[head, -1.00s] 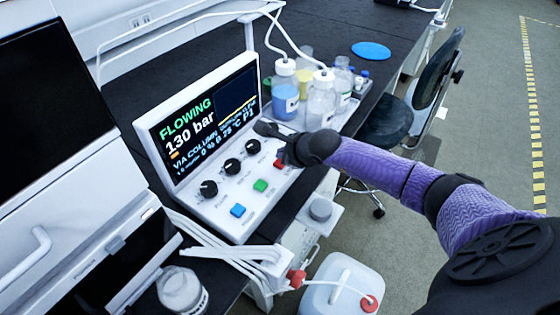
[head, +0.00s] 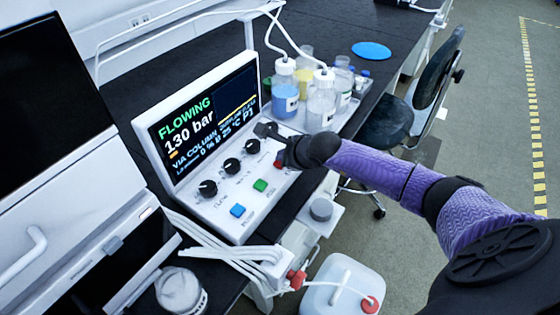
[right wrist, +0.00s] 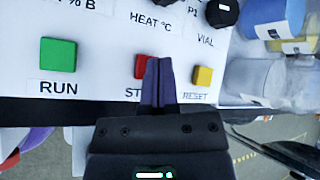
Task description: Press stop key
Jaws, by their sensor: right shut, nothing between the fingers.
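The instrument's white control panel (head: 222,208) stands at the bench edge. The red stop key (right wrist: 141,66) is partly covered by my fingers in the right wrist view, with its label half hidden. The key also shows as a small red patch in the head view (head: 279,164). My right gripper (right wrist: 158,62) is shut and empty. Its tips overlap the right side of the red key in the wrist view; I cannot tell if they touch it. The screen (head: 205,125) reads FLOWING, 130 bar. My left gripper is not in view.
The green RUN key (right wrist: 58,54) is left of the red one, and the yellow RESET key (right wrist: 203,76) is right. A blue key (head: 238,210) and dark knobs (head: 208,188) share the panel. Bottles (head: 321,100) stand just behind. A white jug (head: 340,285) is below.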

